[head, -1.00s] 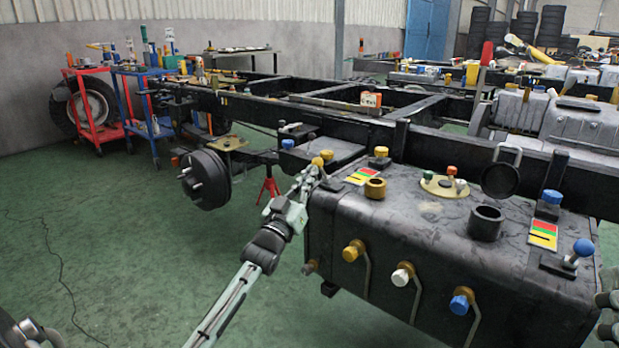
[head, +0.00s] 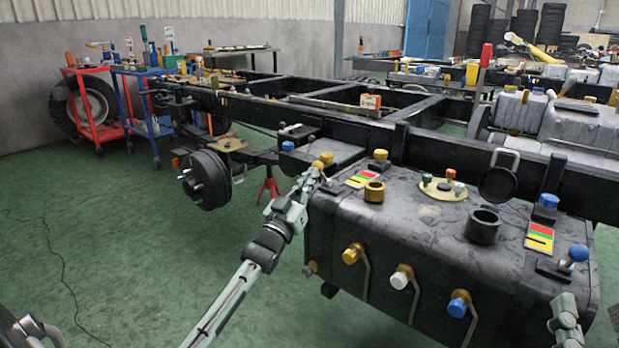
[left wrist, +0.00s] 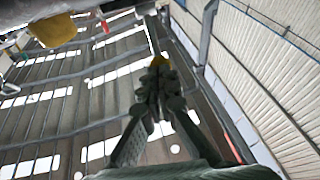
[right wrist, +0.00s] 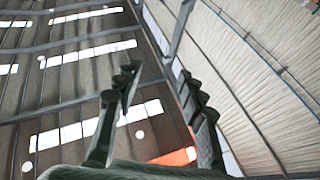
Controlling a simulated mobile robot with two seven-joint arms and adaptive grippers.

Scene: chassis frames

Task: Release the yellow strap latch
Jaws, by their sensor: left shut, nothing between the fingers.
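The black tank (head: 400,225) carries a yellow-knobbed lever (head: 326,157) at its left top edge, which looks like the yellow strap latch. My left gripper (head: 314,172) is shut and empty, its tips right beside that knob and hiding the latch base. Whether they touch, I cannot tell. In the left wrist view, a bit of yellow (left wrist: 158,60) shows just beyond the closed fingertips (left wrist: 158,75). Another yellow knob (head: 380,154) sits on a dark base at the tank's rear edge. My right gripper (head: 563,308) is before the tank's right front; its fingers are apart and empty in the right wrist view (right wrist: 160,85).
A blue-knobbed lever (head: 578,252) and a blue latch (head: 546,203) sit at the tank's right. Yellow, white and blue valves (head: 400,278) stick out of the front. An open filler neck (head: 484,224) and brass cap (head: 374,191) rise from the top.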

